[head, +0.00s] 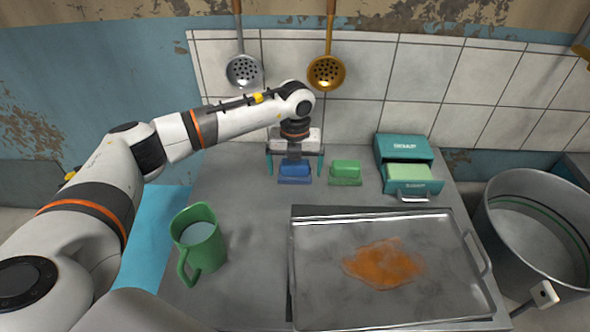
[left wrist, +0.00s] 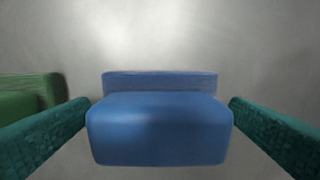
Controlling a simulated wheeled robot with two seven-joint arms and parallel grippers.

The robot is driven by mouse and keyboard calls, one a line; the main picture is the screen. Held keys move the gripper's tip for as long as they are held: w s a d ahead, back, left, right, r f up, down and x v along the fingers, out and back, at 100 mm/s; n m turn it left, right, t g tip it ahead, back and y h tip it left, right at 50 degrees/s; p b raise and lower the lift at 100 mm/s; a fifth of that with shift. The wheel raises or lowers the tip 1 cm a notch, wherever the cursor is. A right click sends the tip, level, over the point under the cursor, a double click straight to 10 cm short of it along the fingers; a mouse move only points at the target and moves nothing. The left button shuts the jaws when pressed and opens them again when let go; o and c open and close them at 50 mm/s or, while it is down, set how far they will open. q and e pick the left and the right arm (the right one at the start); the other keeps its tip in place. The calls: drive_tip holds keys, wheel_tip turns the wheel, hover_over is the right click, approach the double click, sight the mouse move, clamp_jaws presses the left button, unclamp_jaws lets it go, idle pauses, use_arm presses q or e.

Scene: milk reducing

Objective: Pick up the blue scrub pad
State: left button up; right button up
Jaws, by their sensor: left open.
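The blue scrub pad (head: 294,171) lies on the grey counter near the tiled back wall. My left gripper (head: 295,173) is above it, pointing down, with one finger on each side of the pad. In the left wrist view the blue scrub pad (left wrist: 160,128) sits centred between the two teal finger pads, with a small gap on each side. My left gripper (left wrist: 160,135) is open and holds nothing. The right gripper is not in either view.
A green scrub pad (head: 345,172) lies close to the right of the blue one. Beyond it stands a teal box (head: 403,148) with an open drawer. A green mug (head: 200,245), a metal tray (head: 300,262) with an orange stain and a large pot (head: 490,215) are nearby.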

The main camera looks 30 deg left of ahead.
use_arm(q)
drive_tip(key=shift+c, duration=0.3)
drive_tip(key=c, duration=1)
drive_tip(key=shift+o, duration=0.2)
drive_tip(key=shift+r, duration=0.1)
wheel_tip(320, 180, up, 10)
drive_tip(key=shift+b, duration=0.3)
